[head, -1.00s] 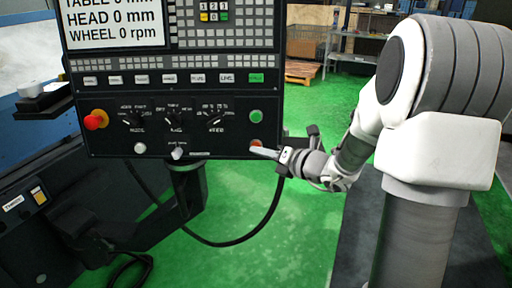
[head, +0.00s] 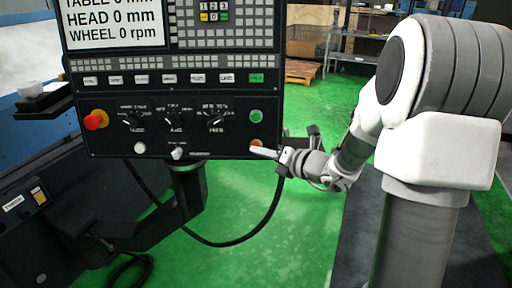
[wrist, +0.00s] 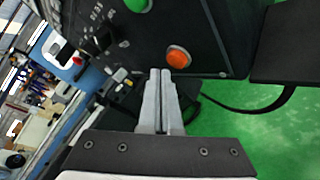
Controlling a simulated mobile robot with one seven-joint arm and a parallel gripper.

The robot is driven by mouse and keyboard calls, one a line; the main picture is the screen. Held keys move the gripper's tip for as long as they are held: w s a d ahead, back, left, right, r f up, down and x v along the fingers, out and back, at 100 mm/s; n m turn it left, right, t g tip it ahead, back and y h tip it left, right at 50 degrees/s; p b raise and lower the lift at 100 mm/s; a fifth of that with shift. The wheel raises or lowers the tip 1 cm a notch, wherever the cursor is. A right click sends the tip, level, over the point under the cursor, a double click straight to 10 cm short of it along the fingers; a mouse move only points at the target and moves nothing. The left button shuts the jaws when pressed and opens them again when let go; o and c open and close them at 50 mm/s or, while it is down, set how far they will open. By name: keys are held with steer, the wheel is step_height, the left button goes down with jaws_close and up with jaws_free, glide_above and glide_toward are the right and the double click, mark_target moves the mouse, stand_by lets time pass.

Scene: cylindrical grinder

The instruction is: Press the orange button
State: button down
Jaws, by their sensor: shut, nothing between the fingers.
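The orange button (wrist: 178,57) is a round button near the corner of the dark control panel in the wrist view. In the head view the orange button (head: 256,143) sits at the panel's lower right, below a green button (head: 256,116), and is partly hidden by my fingertips. My gripper (head: 252,149) is shut and empty, its fingers pointing left at the panel's lower right corner. In the wrist view the closed fingertips (wrist: 164,72) end just below and left of the orange button. I cannot tell whether they touch the panel.
The control panel (head: 215,142) also carries a red knob (head: 96,120), several dials and a white button (head: 140,148). A black cable hangs below it over the green floor (head: 262,222). A wooden pallet (head: 301,70) and shelves stand behind.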

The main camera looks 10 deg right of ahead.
steer(key=shift+w, duration=0.15)
stand_by(0.5)
steer(key=shift+w+d, duration=0.15)
steer(key=shift+w, duration=0.1)
steer(key=shift+w+f, duration=0.15)
steer(key=shift+w, duration=0.25)
stand_by(0.6)
steer(key=shift+s, duration=0.8)
steer(key=shift+r+p, duration=0.2)
steer(key=shift+p, duration=0.1)
steer(key=shift+s+a+r+p, duration=0.15)
steer(key=shift+s+a, duration=0.1)
steer(key=shift+s, duration=0.55)
steer(key=shift+s+a+r+p, duration=0.1)
steer(key=shift+s+a, duration=0.1)
steer(key=shift+s, duration=0.6)
steer(key=shift+s+a+r+p, duration=0.15)
steer(key=shift+s+a, duration=0.1)
steer(key=shift+s, duration=0.55)
steer(key=shift+a, duration=0.1)
